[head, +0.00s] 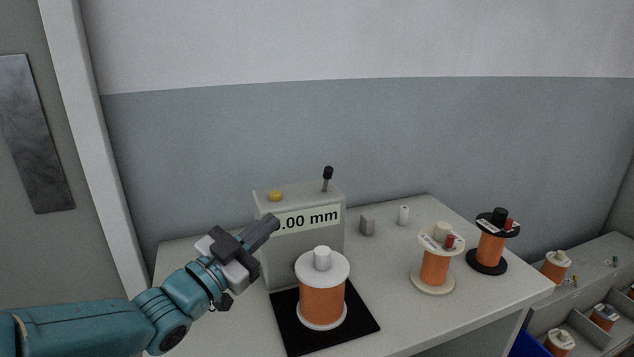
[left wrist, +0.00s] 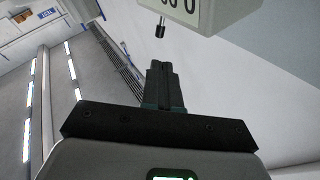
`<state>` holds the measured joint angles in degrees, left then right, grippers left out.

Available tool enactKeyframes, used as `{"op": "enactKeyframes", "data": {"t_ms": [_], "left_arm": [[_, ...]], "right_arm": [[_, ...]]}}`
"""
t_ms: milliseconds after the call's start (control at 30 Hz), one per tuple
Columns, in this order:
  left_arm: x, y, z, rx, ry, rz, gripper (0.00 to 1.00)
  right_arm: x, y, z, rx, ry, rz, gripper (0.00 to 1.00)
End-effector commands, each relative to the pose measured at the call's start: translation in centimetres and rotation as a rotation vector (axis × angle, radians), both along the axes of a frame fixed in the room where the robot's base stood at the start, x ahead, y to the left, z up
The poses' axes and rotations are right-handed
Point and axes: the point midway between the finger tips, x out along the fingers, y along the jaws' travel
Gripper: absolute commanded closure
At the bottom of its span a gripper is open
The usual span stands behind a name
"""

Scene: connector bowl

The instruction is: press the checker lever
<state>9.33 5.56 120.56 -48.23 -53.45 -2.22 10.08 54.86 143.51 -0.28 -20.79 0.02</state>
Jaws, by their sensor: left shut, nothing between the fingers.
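The checker (head: 309,243) is a grey box on the table, with a display reading ".00 mm" in its visible part. Its lever (head: 327,178), a thin stem with a black knob, stands up from the top right. A yellow button (head: 275,196) is on the top left. My left gripper (head: 270,222) is shut and empty, in front of the checker's left side and covering the display's left end. It is below and left of the lever. In the left wrist view the shut fingers (left wrist: 163,84) point toward the checker (left wrist: 207,12) and a black-tipped lever (left wrist: 160,31). My right gripper is not visible.
A copper spool (head: 322,300) with white flanges stands on a black mat (head: 361,323) before the checker. Two more spools (head: 435,268) (head: 490,247), a grey block (head: 367,225) and a white cylinder (head: 404,215) stand to the right. Divided bins (head: 590,330) with spools are at far right.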

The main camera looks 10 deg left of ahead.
Motion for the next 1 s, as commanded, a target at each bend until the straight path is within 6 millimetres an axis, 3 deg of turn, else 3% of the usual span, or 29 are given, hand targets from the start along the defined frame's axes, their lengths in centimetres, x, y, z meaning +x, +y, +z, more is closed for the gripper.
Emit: {"op": "enactKeyframes", "data": {"t_ms": [233, 700, 1000], "left_arm": [[1.3, -0.7, 0.4, -0.001, -0.001, -0.003, 1.0], [10.2, -4.7, 2.7, 0.0, 0.0, -0.002, 1.0], [12.7, -5.8, 3.3, 0.0, -0.001, 0.0, 1.0]], "right_arm": [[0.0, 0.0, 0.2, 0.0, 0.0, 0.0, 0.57], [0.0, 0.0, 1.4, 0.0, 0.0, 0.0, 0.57], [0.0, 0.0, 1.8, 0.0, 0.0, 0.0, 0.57]]}}
